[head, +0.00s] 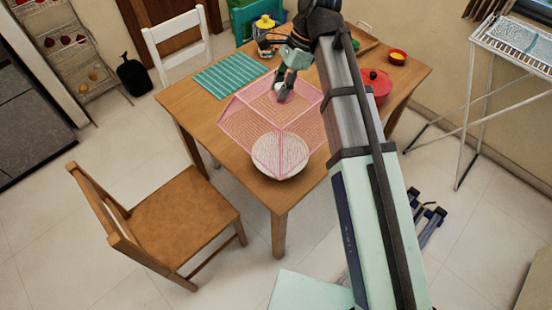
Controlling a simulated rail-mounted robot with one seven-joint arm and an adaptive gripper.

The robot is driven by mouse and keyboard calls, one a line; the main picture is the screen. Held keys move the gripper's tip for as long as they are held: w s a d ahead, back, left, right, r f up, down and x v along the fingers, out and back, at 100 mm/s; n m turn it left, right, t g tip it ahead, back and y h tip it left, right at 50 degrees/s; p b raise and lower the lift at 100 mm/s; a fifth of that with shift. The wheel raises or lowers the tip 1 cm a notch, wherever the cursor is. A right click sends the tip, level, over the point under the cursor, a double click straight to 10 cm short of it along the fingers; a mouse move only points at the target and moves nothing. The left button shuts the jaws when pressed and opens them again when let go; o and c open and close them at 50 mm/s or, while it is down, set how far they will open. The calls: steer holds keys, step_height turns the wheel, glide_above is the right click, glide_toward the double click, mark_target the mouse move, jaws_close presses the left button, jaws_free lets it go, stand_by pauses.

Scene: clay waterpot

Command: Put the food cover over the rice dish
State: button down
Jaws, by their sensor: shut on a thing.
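A pink mesh food cover (245,113) is in the head view above the wooden table. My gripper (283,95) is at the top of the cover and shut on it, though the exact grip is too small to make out. The pale round rice dish (285,172) sits near the table's front corner. The cover's front corner overlaps the dish in the picture, and the dish's near rim shows below it. I cannot tell whether the cover touches the dish or the table.
The wooden table (188,105) also bears a green striped mat (231,76), a yellow-lidded pot (264,24), a red pot (377,85) and a small red bowl (397,57). A brown chair (180,210) stands at the front left, and a white chair (178,40) behind.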

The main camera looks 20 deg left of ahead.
step_height(320, 180, down, 20)
steer(key=p, duration=0.3)
steer(key=shift+r+p, duration=0.2)
steer(key=shift+p, duration=0.15)
steer(key=shift+w+d+f, duration=0.1)
steer(key=shift+f, duration=0.35)
steer(key=c, duration=0.8)
jaws_free()
steer(key=shift+c, duration=0.2)
steer(key=b+v, duration=0.3)
steer(key=v, duration=1)
